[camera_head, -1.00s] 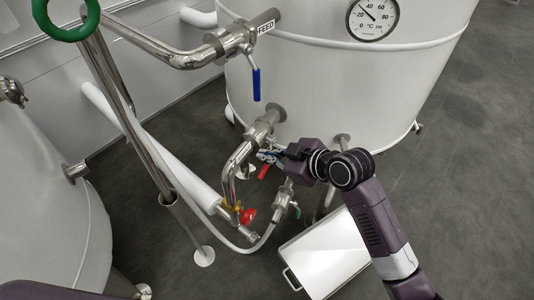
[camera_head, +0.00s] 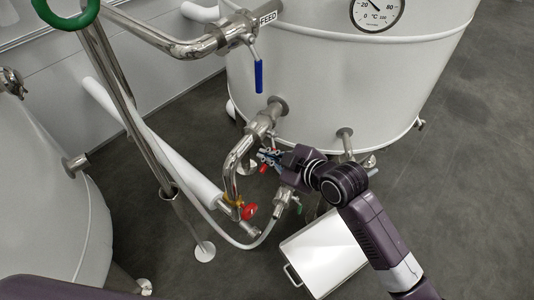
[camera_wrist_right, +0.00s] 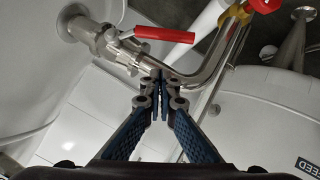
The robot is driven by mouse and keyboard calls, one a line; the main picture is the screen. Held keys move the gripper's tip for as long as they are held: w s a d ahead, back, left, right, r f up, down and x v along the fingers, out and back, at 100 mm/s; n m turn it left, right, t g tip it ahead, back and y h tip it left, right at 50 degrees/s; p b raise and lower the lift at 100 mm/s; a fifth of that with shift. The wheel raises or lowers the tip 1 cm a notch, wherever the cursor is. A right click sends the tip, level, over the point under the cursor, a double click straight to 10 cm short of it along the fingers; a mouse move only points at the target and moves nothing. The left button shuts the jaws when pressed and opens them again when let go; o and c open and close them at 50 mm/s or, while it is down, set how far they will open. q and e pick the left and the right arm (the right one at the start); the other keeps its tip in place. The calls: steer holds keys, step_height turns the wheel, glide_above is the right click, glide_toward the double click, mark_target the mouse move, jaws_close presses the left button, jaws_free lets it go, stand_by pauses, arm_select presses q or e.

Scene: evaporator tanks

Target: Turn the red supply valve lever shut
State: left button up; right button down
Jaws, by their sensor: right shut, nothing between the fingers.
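The red valve lever (camera_wrist_right: 165,34) shows in the right wrist view, a straight red handle lying across the picture on a steel valve body (camera_wrist_right: 110,42). In the head view only a small red part of the lever (camera_head: 263,168) shows beside my right gripper (camera_head: 266,157); the gripper hides the rest. My right gripper (camera_wrist_right: 160,84) is shut and empty, its blue fingers together. In the right wrist view its tips appear below the lever in the picture, apart from it. I cannot tell the exact depth between them. My left gripper is in neither view.
A blue lever (camera_head: 259,77) hangs from the FEED pipe (camera_head: 205,45) above. A red knob (camera_head: 249,211) sits on the lower pipe beside a white hose (camera_head: 225,236). A white box (camera_head: 325,255) stands on the floor. The tank (camera_head: 340,85) is close behind the gripper.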

steer(key=shift+s+f, duration=0.1)
steer(key=shift+f, duration=0.2)
stand_by(1.1)
